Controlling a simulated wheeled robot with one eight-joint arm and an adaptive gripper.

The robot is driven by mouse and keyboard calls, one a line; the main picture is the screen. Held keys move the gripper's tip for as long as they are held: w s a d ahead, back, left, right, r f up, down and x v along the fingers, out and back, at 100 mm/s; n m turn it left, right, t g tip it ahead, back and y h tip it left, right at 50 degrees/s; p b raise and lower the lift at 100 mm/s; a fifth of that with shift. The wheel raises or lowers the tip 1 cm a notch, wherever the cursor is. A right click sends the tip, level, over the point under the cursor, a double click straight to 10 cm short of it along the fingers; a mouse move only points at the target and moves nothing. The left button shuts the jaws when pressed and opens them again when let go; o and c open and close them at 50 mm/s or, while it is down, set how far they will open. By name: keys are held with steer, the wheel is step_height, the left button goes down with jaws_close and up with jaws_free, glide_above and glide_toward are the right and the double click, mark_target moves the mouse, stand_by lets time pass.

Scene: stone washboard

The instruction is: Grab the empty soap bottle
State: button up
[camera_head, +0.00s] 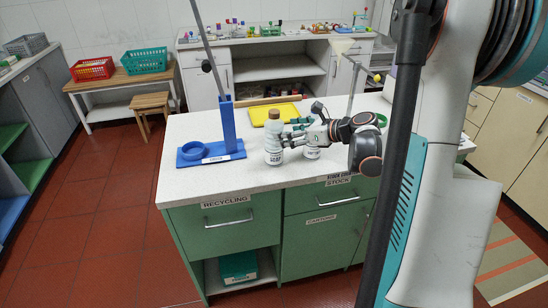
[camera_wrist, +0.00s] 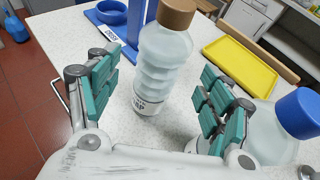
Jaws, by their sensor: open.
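A clear, ribbed bottle with a brown cap stands upright on the worktop, in the head view (camera_head: 273,147) and in the wrist view (camera_wrist: 163,62). Its white label ends in "AP"; I cannot tell whether it is empty. My gripper (camera_head: 291,133) is open, and its teal-padded fingers (camera_wrist: 158,84) lie on either side of this bottle in the wrist view, with gaps showing. A second bottle with a blue cap (camera_wrist: 299,112) stands close by the right finger, partly hidden by it; it also shows behind my gripper in the head view (camera_head: 312,151).
A blue stand (camera_head: 212,152) with a post and ring is left of the bottles. A yellow tray (camera_head: 274,114) lies behind them. The white worktop (camera_head: 192,184) is clear at the front left. Drawers labelled recycling (camera_head: 226,216) are below.

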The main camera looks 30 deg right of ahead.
steer(key=b, duration=0.2)
glide_above(274, 154)
steer(key=w+d, duration=0.2)
step_height(274, 154, down, 3)
steer(key=shift+r, duration=0.1)
steer(key=shift+w+a, duration=0.2)
steer(key=shift+w, duration=0.25)
steer(key=shift+c, duration=0.5)
steer(key=c, duration=0.9)
